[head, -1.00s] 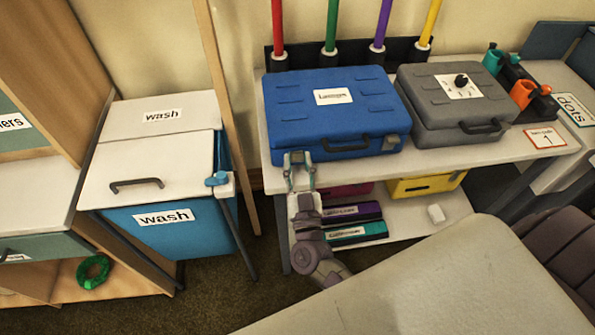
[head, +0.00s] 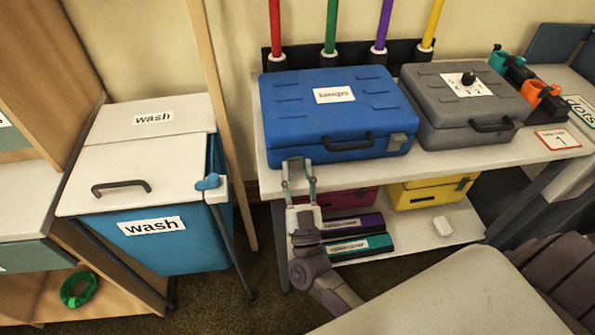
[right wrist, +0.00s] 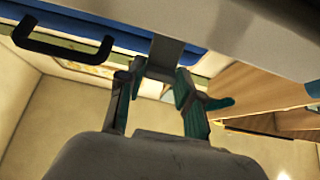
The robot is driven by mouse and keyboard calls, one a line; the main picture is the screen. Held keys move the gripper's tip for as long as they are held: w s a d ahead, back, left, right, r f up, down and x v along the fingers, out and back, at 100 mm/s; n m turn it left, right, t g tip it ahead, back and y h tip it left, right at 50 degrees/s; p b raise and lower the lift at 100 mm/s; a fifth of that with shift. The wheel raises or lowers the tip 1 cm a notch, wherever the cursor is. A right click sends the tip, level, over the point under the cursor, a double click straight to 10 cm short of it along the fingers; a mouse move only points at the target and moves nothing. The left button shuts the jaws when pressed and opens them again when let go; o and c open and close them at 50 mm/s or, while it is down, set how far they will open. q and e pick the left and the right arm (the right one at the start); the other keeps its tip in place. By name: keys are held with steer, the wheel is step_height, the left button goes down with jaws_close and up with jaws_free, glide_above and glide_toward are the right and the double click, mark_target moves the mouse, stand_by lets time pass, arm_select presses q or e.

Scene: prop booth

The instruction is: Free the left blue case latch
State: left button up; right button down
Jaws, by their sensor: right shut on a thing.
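The blue case (head: 345,112) lies closed on the white table, with a black handle (head: 348,145) on its front; the handle also shows in the right wrist view (right wrist: 62,47). Its left latch (head: 295,166) is a grey tab at the front left corner, also seen in the right wrist view (right wrist: 166,52). My right gripper (head: 299,183) is shut on this left latch, with its fingers on either side in the right wrist view (right wrist: 160,84). The fingers partly hide the latch. The right latch (head: 397,143) lies flat against the case front. My left gripper is out of view.
A grey case (head: 466,105) stands close to the right of the blue one. Below the table (head: 440,165), a shelf holds a yellow case (head: 430,193) and purple and teal boxes. A blue wash bin (head: 165,245) stands left. A pale surface (head: 450,300) fills the front right.

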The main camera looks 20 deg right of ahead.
steer(key=c, duration=0.8)
jaws_free()
steer(key=shift+o, duration=0.2)
steer(key=v, duration=1.2)
